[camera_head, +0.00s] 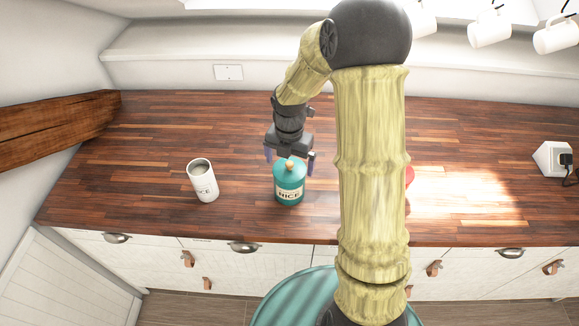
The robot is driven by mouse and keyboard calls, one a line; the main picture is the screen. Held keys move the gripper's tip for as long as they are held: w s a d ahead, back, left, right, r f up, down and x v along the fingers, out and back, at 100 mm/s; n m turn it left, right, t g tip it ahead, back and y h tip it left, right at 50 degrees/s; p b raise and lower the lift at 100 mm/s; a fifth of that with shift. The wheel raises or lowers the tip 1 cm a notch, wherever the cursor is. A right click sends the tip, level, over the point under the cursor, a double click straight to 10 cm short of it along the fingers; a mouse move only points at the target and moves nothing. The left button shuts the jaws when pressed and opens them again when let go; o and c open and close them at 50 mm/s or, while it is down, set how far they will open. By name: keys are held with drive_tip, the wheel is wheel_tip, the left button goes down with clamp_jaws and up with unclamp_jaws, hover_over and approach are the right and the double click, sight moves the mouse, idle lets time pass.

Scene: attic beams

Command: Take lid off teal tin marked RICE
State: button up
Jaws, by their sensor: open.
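A teal tin (290,194) with a label reading RICE stands upright on the wooden worktop. Its lid (287,168) is on top, with a round orange-tan knob (290,163). My gripper (290,157) is open, pointing down at the tin's top, with one finger on each side of the knob in the picture. I cannot tell whether the fingers touch the lid. Nothing is held.
A white, open-topped tin (203,183) with partly readable lettering stands to the left. A red thing (409,176) is mostly hidden behind my arm. A white box with a plug (554,160) sits far right. White mugs (489,29) hang above. The worktop (130,180) is clear at left.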

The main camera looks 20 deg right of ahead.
sight(289, 164)
drive_tip(key=shift+f, duration=0.5)
drive_tip(key=c, duration=0.8)
drive_tip(key=shift+r, duration=0.1)
wheel_tip(289, 164, up, 10)
drive_tip(key=shift+f+b, duration=0.1)
drive_tip(key=shift+b, duration=0.5)
drive_tip(key=shift+s, duration=0.15)
